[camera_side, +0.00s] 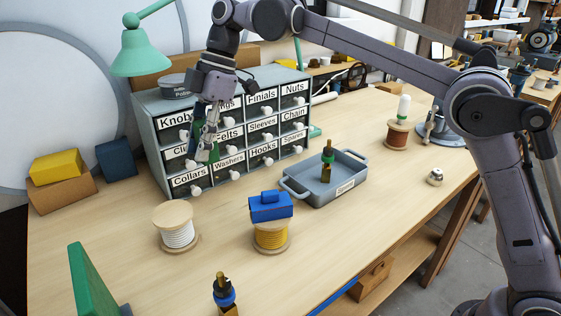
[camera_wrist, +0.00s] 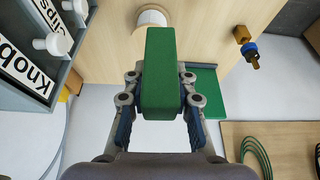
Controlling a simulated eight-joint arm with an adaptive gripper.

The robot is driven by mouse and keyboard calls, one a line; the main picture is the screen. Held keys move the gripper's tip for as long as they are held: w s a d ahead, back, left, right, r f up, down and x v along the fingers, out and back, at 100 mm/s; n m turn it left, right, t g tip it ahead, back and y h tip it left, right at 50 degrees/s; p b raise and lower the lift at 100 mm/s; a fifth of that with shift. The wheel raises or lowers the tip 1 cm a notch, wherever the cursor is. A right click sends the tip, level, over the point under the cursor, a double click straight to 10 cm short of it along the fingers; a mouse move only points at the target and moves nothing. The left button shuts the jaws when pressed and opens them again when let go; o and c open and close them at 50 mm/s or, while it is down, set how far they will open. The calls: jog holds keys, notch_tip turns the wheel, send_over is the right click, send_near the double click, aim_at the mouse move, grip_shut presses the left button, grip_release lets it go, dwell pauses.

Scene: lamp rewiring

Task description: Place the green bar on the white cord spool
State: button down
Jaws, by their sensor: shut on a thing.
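My gripper (camera_side: 207,152) is shut on the green bar (camera_wrist: 160,75), in front of the labelled drawer cabinet and above the table. In the wrist view the bar sits between both fingers (camera_wrist: 160,90) and points away from my wrist. In the side view the bar (camera_side: 214,152) is partly covered by the fingers. The white cord spool (camera_side: 177,232) stands upright on the table, below and left of my gripper, with its wooden top bare. In the wrist view the spool (camera_wrist: 152,16) shows past the bar's far end, partly hidden by it.
The drawer cabinet (camera_side: 236,139) with protruding knobs stands close behind my gripper. A blue block (camera_side: 270,208) rests on the yellow cord spool (camera_side: 271,238). A grey tray (camera_side: 330,190) holds a socket. A green panel (camera_side: 90,285) and another socket (camera_side: 225,293) are at the front.

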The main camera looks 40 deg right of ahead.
jog(key=w+d+r, duration=0.2)
send_near(156, 219)
jog(key=shift+s+a+m, duration=0.15)
jog(key=shift+a+m, duration=0.15)
jog(key=shift+a, duration=0.6)
jog(key=shift+f, duration=2.05)
jog(key=shift+f, duration=0.1)
jog(key=c, duration=1.1)
grip_release()
